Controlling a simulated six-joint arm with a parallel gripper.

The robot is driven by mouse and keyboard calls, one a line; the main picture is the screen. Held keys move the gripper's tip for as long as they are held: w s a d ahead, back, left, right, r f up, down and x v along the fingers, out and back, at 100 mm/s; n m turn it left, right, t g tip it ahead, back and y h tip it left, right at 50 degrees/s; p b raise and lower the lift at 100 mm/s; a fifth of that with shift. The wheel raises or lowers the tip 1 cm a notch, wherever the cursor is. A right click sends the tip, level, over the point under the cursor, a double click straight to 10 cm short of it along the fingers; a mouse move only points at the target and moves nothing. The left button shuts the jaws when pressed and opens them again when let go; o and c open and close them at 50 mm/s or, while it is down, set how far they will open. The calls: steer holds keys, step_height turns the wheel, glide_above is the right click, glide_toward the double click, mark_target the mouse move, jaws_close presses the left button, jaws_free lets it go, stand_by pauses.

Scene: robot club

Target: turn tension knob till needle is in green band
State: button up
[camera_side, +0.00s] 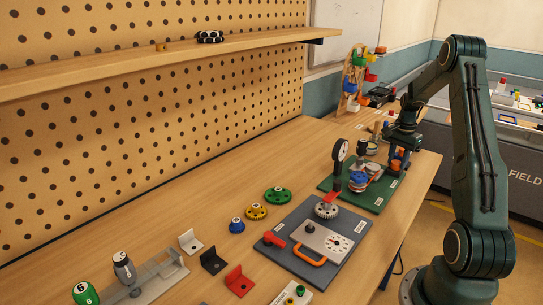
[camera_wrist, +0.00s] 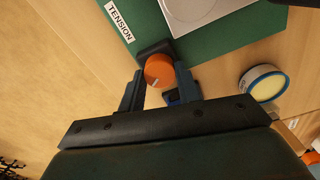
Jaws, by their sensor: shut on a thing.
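The orange tension knob (camera_wrist: 158,70) with a pale pointer mark sits on a dark mount at the edge of the green board (camera_wrist: 232,38), beside the white TENSION label (camera_wrist: 120,20). My gripper (camera_wrist: 161,80) is shut on the knob, one finger on each side. In the side view my gripper (camera_side: 399,148) is over the right part of the green board (camera_side: 378,204), with the orange knob (camera_side: 397,165) partly hidden below it. A round gauge (camera_side: 340,150) stands on a dark post left of the board's middle. Its needle and green band are too small to read.
A grey board (camera_side: 290,262) with a dial plate, orange handle and red lever lies in front. Colored gears, brackets and bottles stand on the left of the bench (camera_side: 215,205). A yellow-topped round tin (camera_wrist: 262,83) is close right of my gripper in the wrist view.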

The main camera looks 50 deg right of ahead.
mark_target(397, 162)
steer(key=shift+d, duration=0.1)
steer(key=o, duration=1)
steer(key=shift+c, duration=0.2)
steer(key=shift+r, duration=0.1)
step_height(397, 162, up, 14)
stand_by(0.3)
